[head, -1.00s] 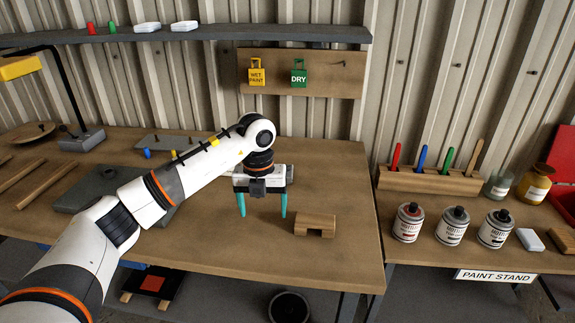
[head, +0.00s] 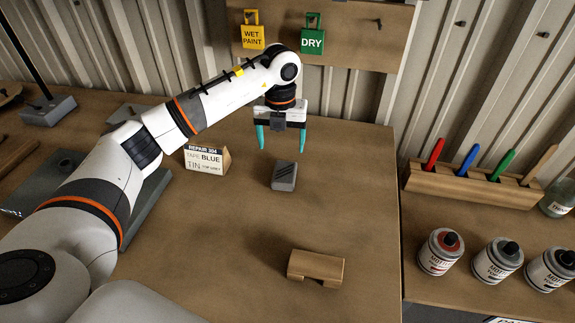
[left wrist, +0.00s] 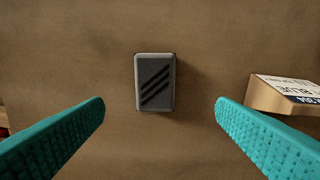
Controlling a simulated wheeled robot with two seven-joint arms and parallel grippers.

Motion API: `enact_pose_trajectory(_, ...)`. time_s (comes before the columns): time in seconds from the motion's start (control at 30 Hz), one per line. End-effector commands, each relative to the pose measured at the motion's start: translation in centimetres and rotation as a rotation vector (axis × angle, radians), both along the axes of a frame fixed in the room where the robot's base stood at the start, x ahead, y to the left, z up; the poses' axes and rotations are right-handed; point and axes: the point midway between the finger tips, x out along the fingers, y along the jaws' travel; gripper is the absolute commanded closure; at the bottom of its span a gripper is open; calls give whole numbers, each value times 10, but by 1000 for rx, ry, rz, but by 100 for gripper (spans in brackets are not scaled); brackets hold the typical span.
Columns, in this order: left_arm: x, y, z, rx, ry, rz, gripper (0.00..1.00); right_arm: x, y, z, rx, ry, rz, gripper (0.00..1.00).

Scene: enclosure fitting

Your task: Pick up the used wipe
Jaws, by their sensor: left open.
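My right gripper is not in view.
A small sign reading BLUE (head: 206,160) stands left of the wipe. A notched wooden block (head: 316,268) lies nearer the front. Paint tins (head: 440,251) and a marker rack (head: 474,184) are on the right. The bench around the wipe is mostly clear.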

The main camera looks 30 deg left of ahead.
Motion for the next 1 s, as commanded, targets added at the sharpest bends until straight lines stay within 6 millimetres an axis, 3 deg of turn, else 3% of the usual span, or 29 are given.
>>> enact_pose_trajectory(0.2,-1,-1,-37,1,3,0,20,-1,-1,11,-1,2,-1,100)
enact_pose_trajectory(0.47,0,-3,-58,0,2,-1,20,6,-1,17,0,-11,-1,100)
enact_pose_trajectory(0.7,2,-8,-93,1,3,0,20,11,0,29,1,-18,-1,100)
enact_pose_trajectory(1.0,2,-8,-104,1,0,-1,20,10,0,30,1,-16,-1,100)
